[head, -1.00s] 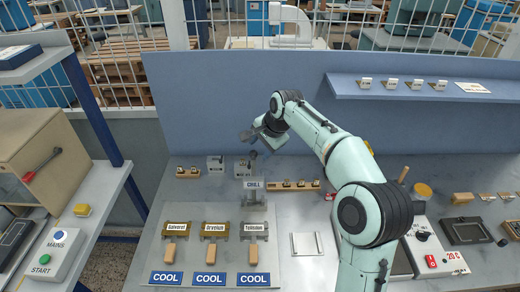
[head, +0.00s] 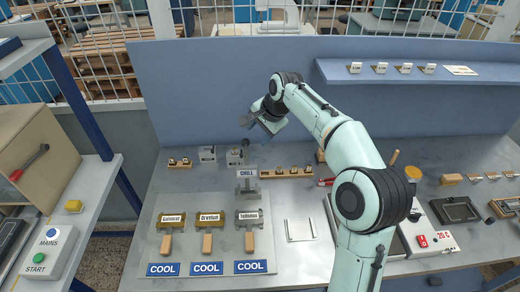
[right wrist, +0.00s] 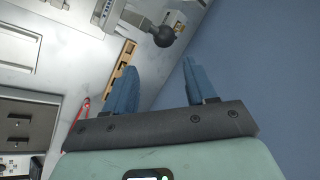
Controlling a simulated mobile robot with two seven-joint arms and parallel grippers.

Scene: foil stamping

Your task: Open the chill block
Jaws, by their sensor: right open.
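The chill block (head: 247,187) is a small grey metal fixture with a CHILL sign, at the back of the pale plate. Its lever stands up, ending in a dark round knob (head: 245,143). The right wrist view shows the knob (right wrist: 163,37) beyond the fingers, between their lines. My right gripper (head: 252,122) is above and behind the knob in the head view, apart from it. Its two blue fingers (right wrist: 163,80) are spread with nothing between them. My left gripper is out of view.
Three labelled type holders (head: 207,219) with wooden handles sit before the chill block, above COOL signs. A wooden rack (head: 287,173) stands right of it, and small grey blocks (head: 208,153) are behind left. A blue panel (head: 190,90) rises behind the bench.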

